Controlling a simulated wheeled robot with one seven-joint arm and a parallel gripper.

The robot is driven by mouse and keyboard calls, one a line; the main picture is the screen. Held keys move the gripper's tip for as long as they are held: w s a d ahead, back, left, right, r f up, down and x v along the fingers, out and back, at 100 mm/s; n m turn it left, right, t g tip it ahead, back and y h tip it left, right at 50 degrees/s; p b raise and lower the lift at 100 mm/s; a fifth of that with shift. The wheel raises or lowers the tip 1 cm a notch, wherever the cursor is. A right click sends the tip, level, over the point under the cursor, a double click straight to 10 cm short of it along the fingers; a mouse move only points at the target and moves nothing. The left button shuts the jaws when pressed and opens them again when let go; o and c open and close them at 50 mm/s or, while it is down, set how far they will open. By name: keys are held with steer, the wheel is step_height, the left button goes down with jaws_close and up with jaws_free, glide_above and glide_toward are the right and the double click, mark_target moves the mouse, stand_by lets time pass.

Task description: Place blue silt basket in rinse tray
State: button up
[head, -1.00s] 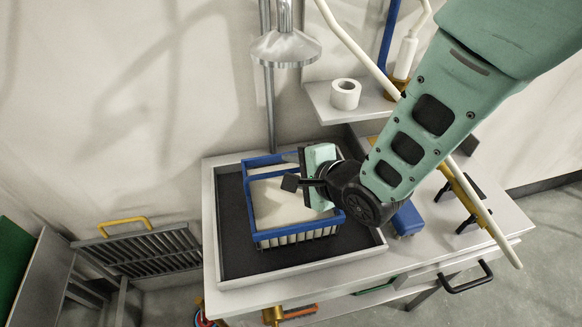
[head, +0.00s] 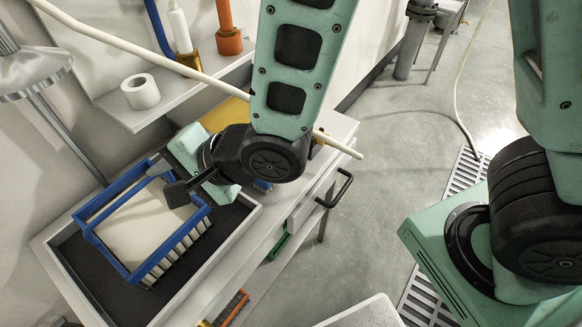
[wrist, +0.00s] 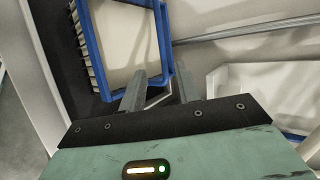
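The blue silt basket (head: 128,268) sits in the rinse tray (head: 72,272), on its dark floor. It has a blue frame, pale inside and pale slatted side. The basket also shows in the wrist view (wrist: 86,48). My gripper (head: 172,188) is at the basket's upper right rim in the head view. In the wrist view my two fingers (wrist: 160,76) are apart, with part of the blue rim between them. I see a gap beside the rim, so the gripper looks open. My wrist hides part of the tray's far end.
A shelf (head: 128,112) with a white roll (head: 140,92) is above the bench's back. A pale hose (head: 205,78) crosses behind my arm. A metal shower head (head: 36,74) hangs at left. The floor on the right is mostly clear, with a drain grate (head: 466,172).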

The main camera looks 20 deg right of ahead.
steer(key=s+d+r+n+g+h, duration=0.2)
steer(key=s+d+n+g+h, duration=0.1)
steer(key=d+n, duration=0.5)
steer(key=s+d+r+n+g+h, duration=0.2)
steer(key=s+d+n+h, duration=0.4)
steer(key=d, duration=0.5)
steer(key=s+n+g, duration=0.1)
steer(key=s+n, duration=0.1)
steer(key=shift+s+r, duration=0.3)
steer(key=shift+r, duration=0.1)
